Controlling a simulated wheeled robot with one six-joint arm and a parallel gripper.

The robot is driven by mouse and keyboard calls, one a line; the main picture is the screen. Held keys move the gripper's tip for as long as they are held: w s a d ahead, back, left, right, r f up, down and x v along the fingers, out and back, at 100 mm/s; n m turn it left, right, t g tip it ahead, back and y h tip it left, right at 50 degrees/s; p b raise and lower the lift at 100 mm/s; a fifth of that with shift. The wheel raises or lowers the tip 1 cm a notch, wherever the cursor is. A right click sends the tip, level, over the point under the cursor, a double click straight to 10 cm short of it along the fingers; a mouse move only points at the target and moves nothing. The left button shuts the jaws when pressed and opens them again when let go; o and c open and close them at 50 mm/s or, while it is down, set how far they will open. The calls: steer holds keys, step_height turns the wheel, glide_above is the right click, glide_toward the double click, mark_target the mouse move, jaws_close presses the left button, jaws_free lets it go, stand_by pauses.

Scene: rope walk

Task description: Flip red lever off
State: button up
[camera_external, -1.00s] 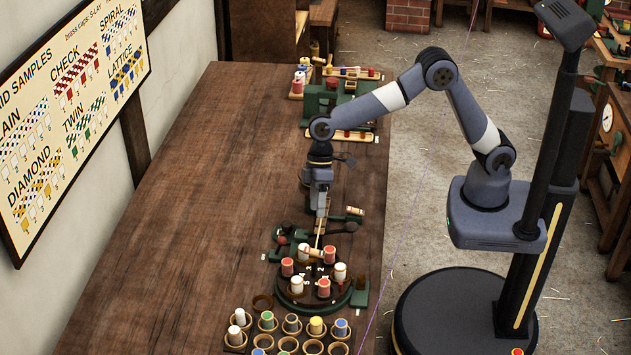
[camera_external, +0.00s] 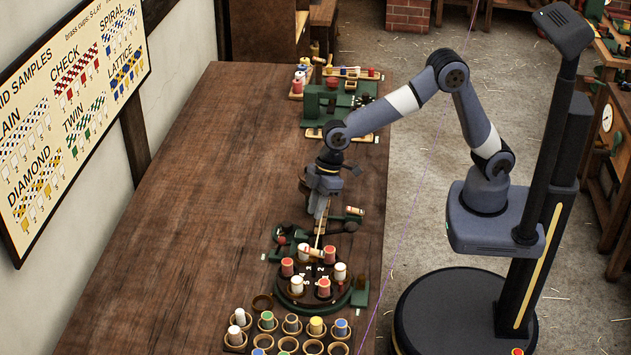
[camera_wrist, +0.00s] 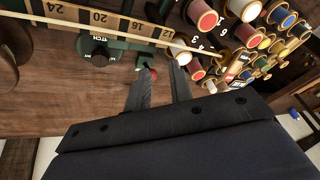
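The red lever's round red knob (camera_wrist: 153,74) shows in the wrist view beside a small green bracket (camera_wrist: 145,60). In the external view a small red knob (camera_external: 282,240) sits at the left end of the green braiding fixture. My gripper (camera_wrist: 161,72) has its two fingers apart with a gap between them; the red knob appears in that gap, close to the left fingertip. I cannot tell whether they touch. In the external view my gripper (camera_external: 317,217) points down above the table, behind and right of the knob. The lever's arm and its setting are too small to read.
A round carrier plate with red and white bobbins (camera_wrist: 205,18) stands close by. A numbered scale (camera_wrist: 100,20) and a dark pitch knob (camera_wrist: 99,58) are beside the lever. Cups of coloured spools (camera_external: 290,325) stand at the table's near end. The table's left side is clear.

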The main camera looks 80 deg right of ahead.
steer(key=n+t+b, duration=0.1)
steer(key=n+t, duration=0.1)
steer(key=n, duration=0.1)
steer(key=shift+s+a+f+b, duration=0.15)
steer(key=shift+f+b, duration=0.2)
steer(key=shift+f, duration=0.05)
steer(key=c, duration=0.3)
steer(key=shift+a+r+n+t+b, duration=0.1)
steer(key=shift+n+t+b, duration=0.25)
steer(key=shift+n+t, duration=0.35)
jaws_close()
steer(key=shift+s+a+r+n+t+b, duration=0.15)
steer(key=shift+r+n+t, duration=0.1)
steer(key=shift+n, duration=0.4)
steer(key=shift+s+a+r+n+t+b, duration=0.15)
steer(key=shift+r+n+t, duration=0.1)
steer(key=shift+n, duration=0.4)
steer(key=shift+w+f, duration=0.1)
steer(key=shift+w, duration=0.05)
steer(key=p, duration=0.1)
glide_toward(279, 247)
steer(key=f, duration=0.1)
steer(key=a+f, duration=0.2)
steer(key=shift+w+a+f, duration=0.1)
steer(key=shift+w, duration=0.2)
steer(key=shift+w+r+p, duration=0.2)
steer(key=shift+r+p, duration=0.05)
steer(key=shift+p, duration=0.25)
steer(key=shift+w+g, duration=0.1)
steer(key=shift+g, duration=0.2)
